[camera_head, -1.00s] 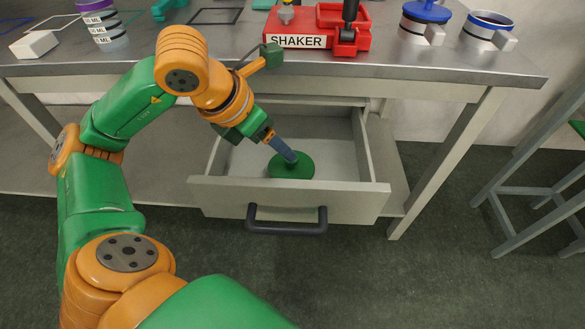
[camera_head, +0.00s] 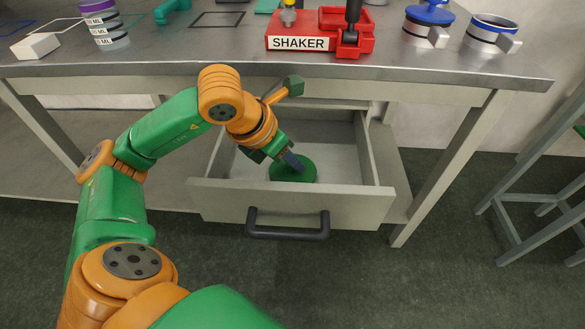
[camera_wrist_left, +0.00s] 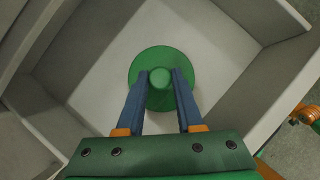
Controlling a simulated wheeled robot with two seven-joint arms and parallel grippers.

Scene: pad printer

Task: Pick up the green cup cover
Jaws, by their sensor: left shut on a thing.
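The green cup cover (camera_head: 293,175) is a round green disc with a knob, lying inside the open drawer (camera_head: 232,197). It also shows in the left wrist view (camera_wrist_left: 160,54), over the drawer's pale floor. My left gripper (camera_head: 297,166) reaches down into the drawer. In the left wrist view the blue fingers (camera_wrist_left: 161,78) stand on either side of the knob, shut on it. In the head view the fingers hide part of the cover. My right gripper is not in view.
The table top (camera_head: 180,60) overhangs the drawer. On it stand the red shaker (camera_head: 318,38), a blue-lidded cup (camera_head: 428,24) and a blue-rimmed cup (camera_head: 492,32).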

